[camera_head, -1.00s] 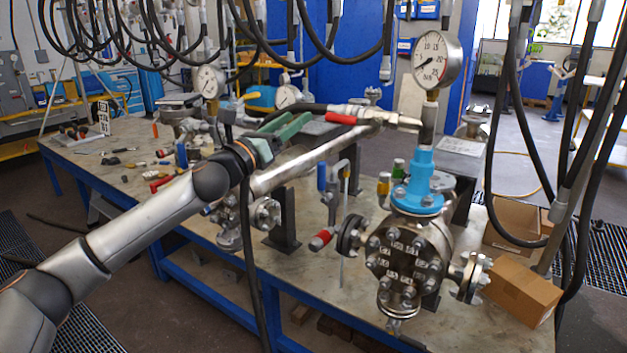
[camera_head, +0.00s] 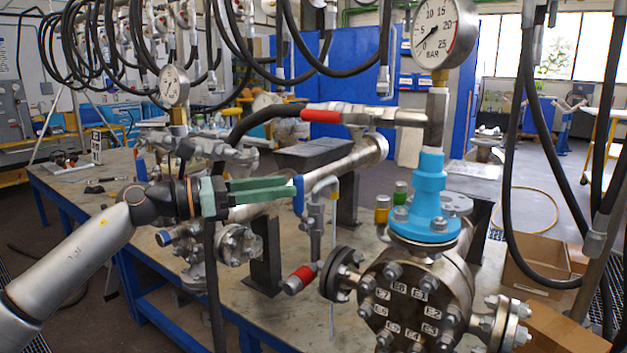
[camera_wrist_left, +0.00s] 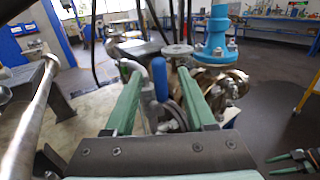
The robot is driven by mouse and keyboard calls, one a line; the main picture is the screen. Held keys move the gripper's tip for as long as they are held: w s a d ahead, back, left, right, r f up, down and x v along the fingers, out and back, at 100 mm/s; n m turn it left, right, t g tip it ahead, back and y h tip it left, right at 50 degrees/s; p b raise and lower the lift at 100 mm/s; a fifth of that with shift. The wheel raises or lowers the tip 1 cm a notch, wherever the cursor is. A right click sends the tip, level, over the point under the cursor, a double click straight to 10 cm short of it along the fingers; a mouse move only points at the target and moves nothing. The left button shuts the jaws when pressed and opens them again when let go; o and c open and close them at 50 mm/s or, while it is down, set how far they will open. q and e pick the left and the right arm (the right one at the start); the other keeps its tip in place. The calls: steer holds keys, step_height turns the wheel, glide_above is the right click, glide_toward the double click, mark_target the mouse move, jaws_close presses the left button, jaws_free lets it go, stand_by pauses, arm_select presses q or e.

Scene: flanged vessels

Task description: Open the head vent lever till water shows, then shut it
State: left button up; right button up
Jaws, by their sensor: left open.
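A lever with a blue grip (camera_head: 299,194) stands upright on a small valve beside a bent metal tube (camera_head: 322,184). It also shows in the left wrist view (camera_wrist_left: 160,79). My left gripper (camera_head: 291,189) is open, its green fingers level and pointing right at the blue grip. In the left wrist view the grip appears between the two fingers (camera_wrist_left: 158,88); I cannot tell whether they touch it. A thin pale vertical line (camera_head: 332,265) hangs below the tube; I cannot tell if it is water or a rod. My right gripper (camera_wrist_left: 288,162) shows small at the wrist view's lower right, fingers apart.
The flanged vessel head (camera_head: 400,300) with a blue neck (camera_head: 427,200) and pressure gauge (camera_head: 444,30) stands to the right. A red-gripped lever (camera_head: 300,279) sits low beside it, another red grip (camera_head: 320,116) above. Black hoses (camera_head: 520,180) hang around.

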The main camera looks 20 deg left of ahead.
arm_select(q)
steer(key=x, duration=0.7)
steer(key=shift+w+d, duration=0.15)
steer(key=shift+w, duration=0.05)
steer(key=shift+c, duration=0.3)
jaws_close()
stand_by(0.8)
